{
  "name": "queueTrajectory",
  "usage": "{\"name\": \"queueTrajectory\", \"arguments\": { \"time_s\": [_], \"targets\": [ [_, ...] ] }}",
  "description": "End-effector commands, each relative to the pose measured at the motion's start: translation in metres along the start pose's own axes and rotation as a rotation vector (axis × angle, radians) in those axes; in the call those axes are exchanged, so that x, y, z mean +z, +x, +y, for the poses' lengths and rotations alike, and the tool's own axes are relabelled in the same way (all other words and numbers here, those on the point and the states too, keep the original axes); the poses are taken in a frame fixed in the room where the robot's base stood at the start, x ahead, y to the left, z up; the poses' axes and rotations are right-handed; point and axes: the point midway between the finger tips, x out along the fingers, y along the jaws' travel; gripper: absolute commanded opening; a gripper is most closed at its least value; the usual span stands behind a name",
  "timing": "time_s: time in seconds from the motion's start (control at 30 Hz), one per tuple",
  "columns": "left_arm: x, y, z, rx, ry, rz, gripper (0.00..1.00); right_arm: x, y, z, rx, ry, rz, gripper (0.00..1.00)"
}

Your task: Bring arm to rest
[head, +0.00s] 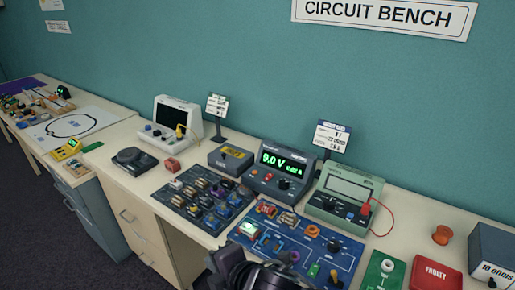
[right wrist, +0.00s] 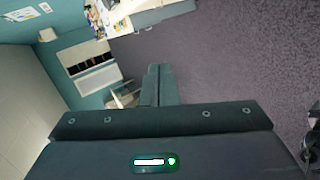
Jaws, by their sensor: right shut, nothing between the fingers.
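My right gripper (right wrist: 158,70) is in the right wrist view, with its two dark fingers together and nothing between them. The fingers point out over the purple-grey carpet, clear of any object. Dark parts of my right arm and gripper (head: 250,272) show at the bottom edge of the head view, in front of the blue circuit board (head: 265,242). The fingertips are hard to make out there. My left gripper is not in view.
The bench (head: 118,190) carries a parts tray (head: 205,200), a power supply (head: 282,172) reading 9.0 V, a green meter (head: 345,195) and a red FAULTY tray (head: 436,273). Drawers stand below. Carpet (head: 30,225) is free at the left front.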

Motion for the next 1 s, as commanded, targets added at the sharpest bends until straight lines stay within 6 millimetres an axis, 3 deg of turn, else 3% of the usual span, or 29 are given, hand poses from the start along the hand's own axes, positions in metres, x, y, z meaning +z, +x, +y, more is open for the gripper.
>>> {"name": "queueTrajectory", "arguments": {
  "time_s": [0.03,0.13,0.3,0.5,0.73,0.77,1.0],
  "targets": [
    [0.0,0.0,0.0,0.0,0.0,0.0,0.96,0.022,-0.012,-0.015,-0.032,0.227,-0.066,0.0],
    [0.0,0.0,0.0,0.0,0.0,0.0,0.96,0.068,-0.039,-0.053,-0.088,0.658,-0.225,0.0],
    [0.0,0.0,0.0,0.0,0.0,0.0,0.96,0.114,-0.086,-0.118,-0.151,1.181,-0.465,0.0],
    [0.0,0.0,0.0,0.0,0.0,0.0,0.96,0.135,-0.132,-0.174,-0.18,1.545,-0.678,0.0],
    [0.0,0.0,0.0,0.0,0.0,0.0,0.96,0.142,-0.181,-0.226,-0.187,1.856,-0.908,0.0],
    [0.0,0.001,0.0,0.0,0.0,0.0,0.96,0.143,-0.182,-0.232,-0.189,1.878,-0.928,0.0],
    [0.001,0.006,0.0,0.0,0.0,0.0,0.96,0.157,-0.128,-0.286,-0.217,1.863,-0.927,0.0]
  ]
}}
